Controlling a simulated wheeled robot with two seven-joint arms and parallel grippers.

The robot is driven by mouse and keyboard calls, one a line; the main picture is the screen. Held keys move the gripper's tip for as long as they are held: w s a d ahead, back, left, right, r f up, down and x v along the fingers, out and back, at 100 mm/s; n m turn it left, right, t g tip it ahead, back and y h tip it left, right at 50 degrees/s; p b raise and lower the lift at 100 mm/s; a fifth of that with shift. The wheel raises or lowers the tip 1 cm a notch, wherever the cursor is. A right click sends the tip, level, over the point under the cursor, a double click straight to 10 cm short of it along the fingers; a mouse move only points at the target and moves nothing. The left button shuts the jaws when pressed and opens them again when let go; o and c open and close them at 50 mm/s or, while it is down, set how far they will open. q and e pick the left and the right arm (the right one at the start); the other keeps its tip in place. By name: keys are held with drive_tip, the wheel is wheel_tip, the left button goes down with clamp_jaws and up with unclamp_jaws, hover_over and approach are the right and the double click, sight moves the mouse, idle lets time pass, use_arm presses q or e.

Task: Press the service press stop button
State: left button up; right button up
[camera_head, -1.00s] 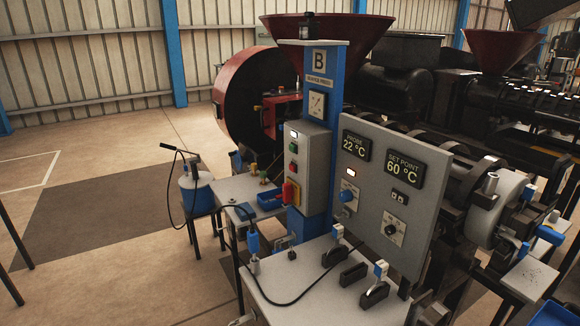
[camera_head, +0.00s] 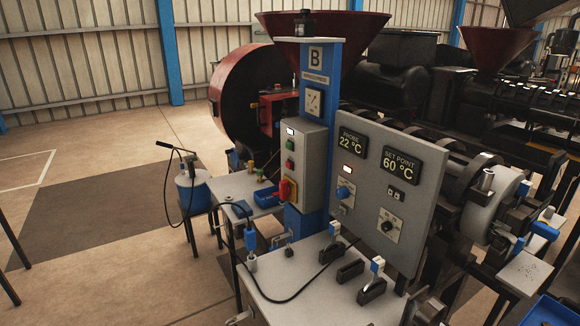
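The service press is a blue column (camera_head: 319,75) with a sign marked B near its top. A grey control box (camera_head: 311,155) is mounted on its left side. On the box's front are a lit white lamp (camera_head: 290,131), a green button (camera_head: 290,145) and, below it, a small red button (camera_head: 290,163). A larger red handle on a yellow plate (camera_head: 286,190) sits at the bottom of the box. Labels on the buttons are too small to read. Neither of my grippers can be made out in the head view.
A grey panel (camera_head: 421,220) with displays of 22 °C and 60 °C stands right of the column. A grey table (camera_head: 300,300) with clamps and a cable is in front. A side table (camera_head: 222,187) and a blue canister (camera_head: 193,190) stand left.

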drive_tip(key=shift+s+f, duration=0.15)
drive_tip(key=shift+s, duration=0.25)
drive_tip(key=shift+w, duration=0.25)
clamp_jaws()
drive_tip(key=shift+w, duration=0.15)
drive_tip(key=shift+w+r, duration=0.1)
drive_tip(key=shift+r, duration=0.1)
drive_tip(key=shift+s+f, duration=0.2)
drive_tip(key=shift+s, duration=0.3)
drive_tip(key=shift+w+r, duration=0.2)
drive_tip(key=shift+w, duration=0.3)
